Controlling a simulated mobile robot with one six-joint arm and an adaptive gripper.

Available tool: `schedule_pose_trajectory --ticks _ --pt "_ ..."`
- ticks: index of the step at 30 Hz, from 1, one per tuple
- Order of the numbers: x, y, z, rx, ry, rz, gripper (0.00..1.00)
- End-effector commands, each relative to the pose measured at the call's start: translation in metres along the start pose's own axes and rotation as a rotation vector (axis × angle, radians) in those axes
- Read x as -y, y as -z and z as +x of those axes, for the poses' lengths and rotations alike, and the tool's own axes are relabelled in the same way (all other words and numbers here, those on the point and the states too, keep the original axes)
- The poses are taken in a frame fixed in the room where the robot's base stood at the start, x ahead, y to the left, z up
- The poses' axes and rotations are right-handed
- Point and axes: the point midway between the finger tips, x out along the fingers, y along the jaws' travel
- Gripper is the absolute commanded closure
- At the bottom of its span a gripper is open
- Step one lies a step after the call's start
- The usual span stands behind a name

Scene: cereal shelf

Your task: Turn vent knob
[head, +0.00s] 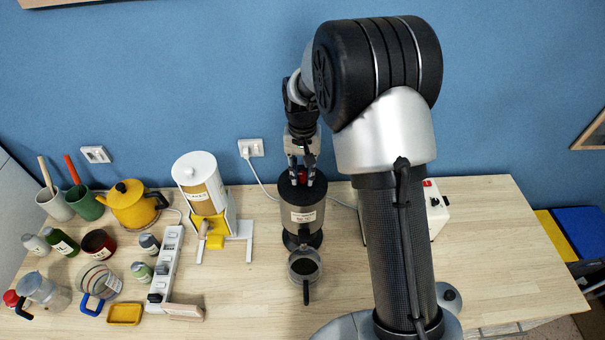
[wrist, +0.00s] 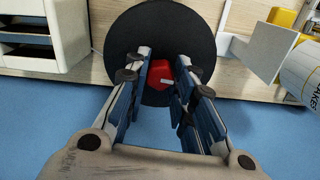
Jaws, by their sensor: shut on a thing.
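The red vent knob (wrist: 186,76) sits on the black round lid (wrist: 128,40) of a dark coffee urn (head: 304,216). In the head view the knob (head: 302,177) shows as a small red patch between my fingertips. My gripper (head: 301,176) reaches down from above onto the lid. In the wrist view my gripper (wrist: 166,82) has its two fingers on either side of the knob, shut on it. A small pale mark shows on the knob. The left finger hides part of the knob.
A glass pot (head: 304,264) stands in front of the urn. A cereal dispenser (head: 203,185) and a power strip (head: 166,268) stand to the left. A white appliance (head: 436,208) is partly hidden behind my arm. The table's right part (head: 490,240) is clear.

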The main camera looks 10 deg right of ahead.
Motion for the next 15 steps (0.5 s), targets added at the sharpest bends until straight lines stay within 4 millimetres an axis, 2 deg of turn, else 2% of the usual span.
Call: schedule_pose_trajectory --ticks 3,6,15 --pt "0.0 0.0001 0.0002 0.0 0.0 0.129 0.94" --pt "0.0 0.0001 0.0 0.0 0.0 0.186 0.94" --pt "0.0 0.0001 -0.0001 0.0 0.0 0.208 0.94"
